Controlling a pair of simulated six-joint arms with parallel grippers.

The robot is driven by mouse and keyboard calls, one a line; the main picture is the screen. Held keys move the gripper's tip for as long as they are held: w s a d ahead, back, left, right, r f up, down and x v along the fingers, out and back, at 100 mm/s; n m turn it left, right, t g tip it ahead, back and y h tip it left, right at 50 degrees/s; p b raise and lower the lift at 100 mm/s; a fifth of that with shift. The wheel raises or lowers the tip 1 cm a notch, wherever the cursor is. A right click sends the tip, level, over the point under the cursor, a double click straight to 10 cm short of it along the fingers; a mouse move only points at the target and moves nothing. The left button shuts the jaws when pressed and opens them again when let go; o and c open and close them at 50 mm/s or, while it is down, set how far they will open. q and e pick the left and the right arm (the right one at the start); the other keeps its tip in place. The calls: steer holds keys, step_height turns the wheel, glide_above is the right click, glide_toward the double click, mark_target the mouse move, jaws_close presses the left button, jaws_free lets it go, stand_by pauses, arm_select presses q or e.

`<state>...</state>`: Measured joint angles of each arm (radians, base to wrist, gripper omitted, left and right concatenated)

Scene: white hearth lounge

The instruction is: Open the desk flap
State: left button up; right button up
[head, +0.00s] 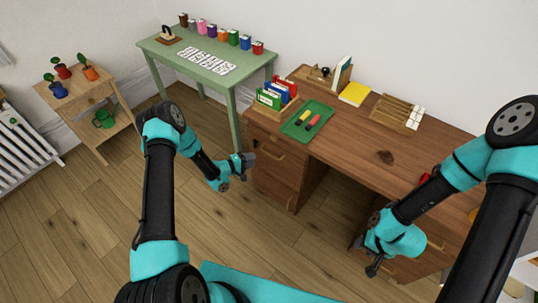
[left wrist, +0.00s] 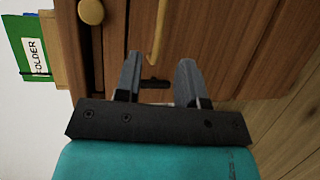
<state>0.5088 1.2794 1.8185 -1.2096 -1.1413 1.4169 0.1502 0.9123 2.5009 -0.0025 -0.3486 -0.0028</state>
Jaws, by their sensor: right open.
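The brown wooden desk (head: 352,157) stands at the right in the head view. Its left pedestal has a front panel (head: 282,163) near the top with a brass handle; I cannot tell for sure that this is the flap. My left gripper (head: 248,163) is just in front of this pedestal. In the left wrist view my left gripper (left wrist: 158,78) is open and empty, its fingers pointing at the wooden front. A brass handle (left wrist: 158,32) lies beyond the fingertips, apart from them. My right gripper (head: 373,264) is open, low by the desk's right front.
A green tray (head: 295,130), a yellow book (head: 355,93) and a wooden rack (head: 396,113) sit on the desk. A folder (left wrist: 33,48) and a brass knob (left wrist: 91,12) show in the left wrist view. A green table (head: 160,50) stands left of the desk. Open floor lies in front.

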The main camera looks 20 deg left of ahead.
mark_target(269, 154)
arm_select(q)
steer(key=x, duration=1)
steer(key=shift+f, duration=0.1)
jaws_close()
